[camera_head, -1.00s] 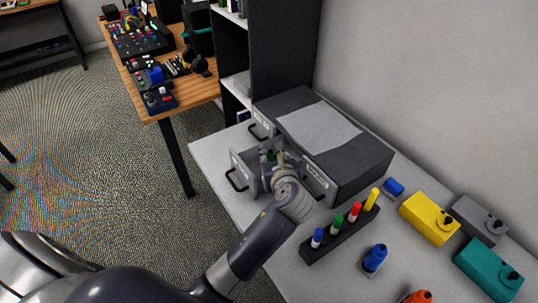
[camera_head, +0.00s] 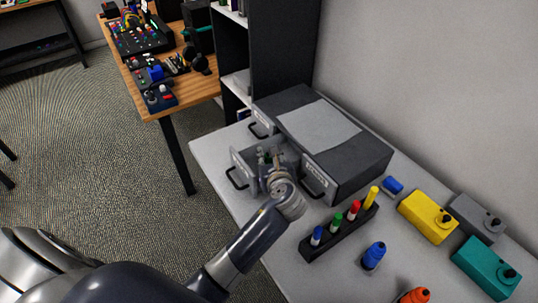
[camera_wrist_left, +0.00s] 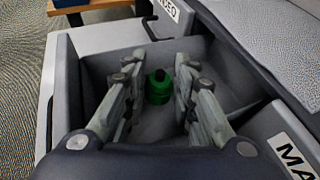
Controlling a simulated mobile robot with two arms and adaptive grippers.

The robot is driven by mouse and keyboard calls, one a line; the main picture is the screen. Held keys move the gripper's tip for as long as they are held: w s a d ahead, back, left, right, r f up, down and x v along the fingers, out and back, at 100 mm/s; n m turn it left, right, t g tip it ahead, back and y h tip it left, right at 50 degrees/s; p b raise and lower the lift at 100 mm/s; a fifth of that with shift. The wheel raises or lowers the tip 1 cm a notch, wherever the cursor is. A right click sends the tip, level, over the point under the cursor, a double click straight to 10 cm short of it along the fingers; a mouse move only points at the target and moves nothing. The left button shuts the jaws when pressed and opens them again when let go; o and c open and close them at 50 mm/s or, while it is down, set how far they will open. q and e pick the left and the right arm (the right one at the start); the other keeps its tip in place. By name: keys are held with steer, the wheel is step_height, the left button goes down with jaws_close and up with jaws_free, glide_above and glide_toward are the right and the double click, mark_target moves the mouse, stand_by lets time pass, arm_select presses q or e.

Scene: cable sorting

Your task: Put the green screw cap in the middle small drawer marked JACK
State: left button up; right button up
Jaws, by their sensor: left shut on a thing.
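The green screw cap (camera_wrist_left: 158,92) is a round green piece with a dark centre, between the fingertips of my left gripper in the left wrist view. My left gripper (camera_head: 267,160) is shut on it, inside the outline of the open middle drawer (camera_head: 243,168). The drawer's grey walls (camera_wrist_left: 62,92) surround the fingers in the wrist view. The cap is low in the drawer; I cannot tell whether it touches the floor. The drawer's label is not readable. My right gripper is not in view.
The grey drawer cabinet (camera_head: 350,165) stands behind. Neighbouring drawers show labels reading VIDEO (camera_wrist_left: 170,9) and starting with MA (camera_wrist_left: 295,157). A marker rack (camera_head: 337,232), blue bottle (camera_head: 374,256) and yellow box (camera_head: 427,216) stand to the right.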

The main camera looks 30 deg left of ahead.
arm_select(q)
steer(key=shift+f, duration=0.35)
steer(key=o, duration=0.4)
steer(key=shift+o, duration=0.4)
steer(key=shift+f, duration=0.1)
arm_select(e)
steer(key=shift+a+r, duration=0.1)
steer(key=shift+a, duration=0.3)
arm_select(q)
steer(key=shift+r, duration=0.5)
steer(key=v, duration=1.2)
steer(key=shift+r+b, duration=0.3)
steer(key=shift+b, duration=0.05)
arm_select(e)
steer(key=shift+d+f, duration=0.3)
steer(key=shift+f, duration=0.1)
